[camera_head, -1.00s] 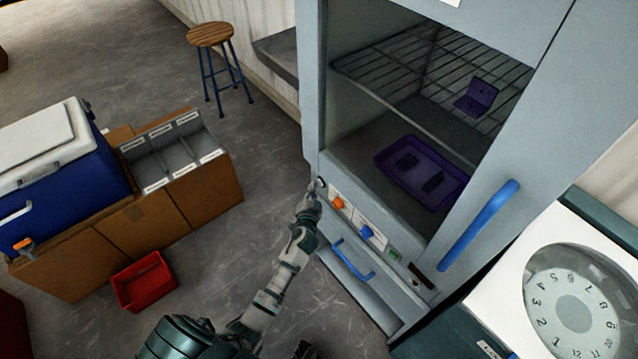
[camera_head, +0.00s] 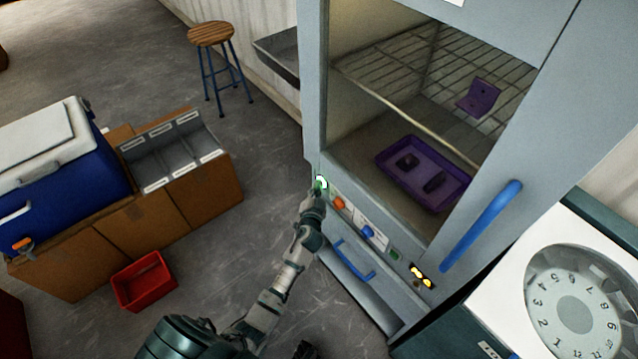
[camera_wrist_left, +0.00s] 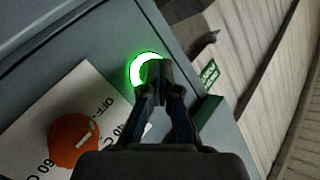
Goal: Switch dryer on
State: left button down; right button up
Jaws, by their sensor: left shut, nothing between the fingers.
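The dryer (camera_head: 312,110) is a tall grey-blue cabinet with its interior lit. Its round power button glows green (camera_head: 321,183) at the left end of the control panel. My left gripper (camera_head: 319,192) is shut and empty, with its fingertips at the button. In the left wrist view the fingertips (camera_wrist_left: 154,72) cover part of the green ring (camera_wrist_left: 137,66); whether they still touch it I cannot tell. An orange knob (camera_head: 339,203) and a blue knob (camera_head: 367,232) sit to the right, and a display (camera_head: 421,275) shows yellow light. My right gripper is not in view.
Inside the dryer are a wire shelf (camera_head: 400,95) and a purple tray (camera_head: 385,163) with dark pieces. Blue handles (camera_head: 480,225) are on the front. A red bin (camera_head: 145,280) and a stool (camera_head: 210,34) are on the floor.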

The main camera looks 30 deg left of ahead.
pick_arm(q)
jog(key=shift+s+a+f, duration=0.1)
jog(key=shift+s+a, duration=0.2)
jog(key=shift+s, duration=0.05)
jog(key=shift+s, duration=0.1)
jog(key=s, duration=0.1)
jog(key=s+a+p, duration=0.1)
jog(key=s, duration=0.1)
jog(key=s+a+p, duration=0.1)
jog(key=s, duration=0.1)
jog(key=shift+s+a, duration=0.2)
dwell(0.5)
